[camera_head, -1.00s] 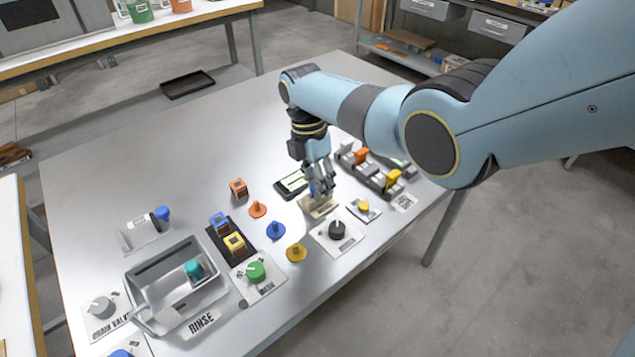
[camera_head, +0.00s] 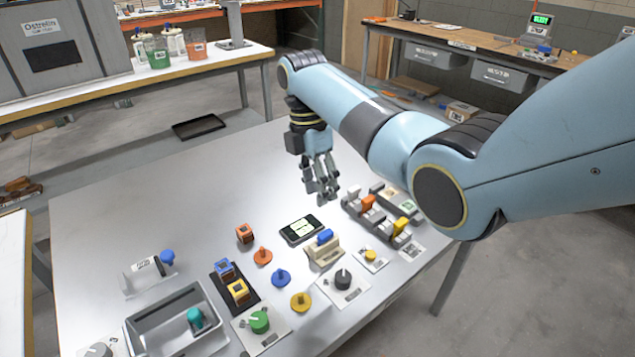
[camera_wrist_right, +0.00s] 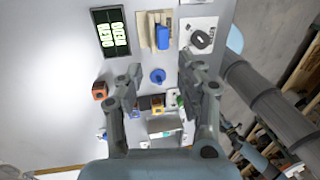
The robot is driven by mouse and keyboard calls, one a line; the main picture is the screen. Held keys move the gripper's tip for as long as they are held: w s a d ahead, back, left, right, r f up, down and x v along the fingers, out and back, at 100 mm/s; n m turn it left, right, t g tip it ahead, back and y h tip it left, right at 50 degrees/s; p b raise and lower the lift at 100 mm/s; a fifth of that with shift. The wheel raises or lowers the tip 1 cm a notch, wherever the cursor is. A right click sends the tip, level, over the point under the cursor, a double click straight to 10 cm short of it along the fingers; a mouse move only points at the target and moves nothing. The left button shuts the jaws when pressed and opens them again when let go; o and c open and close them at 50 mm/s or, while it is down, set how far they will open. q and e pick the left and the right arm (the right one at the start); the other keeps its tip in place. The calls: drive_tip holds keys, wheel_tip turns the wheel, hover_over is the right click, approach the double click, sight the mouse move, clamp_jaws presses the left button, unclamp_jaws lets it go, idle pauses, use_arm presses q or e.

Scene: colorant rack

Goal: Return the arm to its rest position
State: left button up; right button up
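My right gripper (camera_head: 322,190) hangs in the air above the grey table (camera_head: 160,195), fingers pointing down. In the right wrist view (camera_wrist_right: 160,80) its two fingers are spread apart with nothing between them. The blue piece (camera_head: 324,236) sits on a beige holder (camera_head: 327,251), below and apart from my right gripper; it also shows in the right wrist view (camera_wrist_right: 162,37). My left gripper is in neither current view.
A black display (camera_head: 301,230) and a rack with orange and yellow parts (camera_head: 378,219) lie near the gripper. Knobs, coloured pegs, cubes and a grey basin (camera_head: 165,318) stand toward the front. The table's back left is clear.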

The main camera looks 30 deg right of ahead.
drive_tip(key=shift+w+r, duration=0.1)
drive_tip(key=shift+r, duration=0.4)
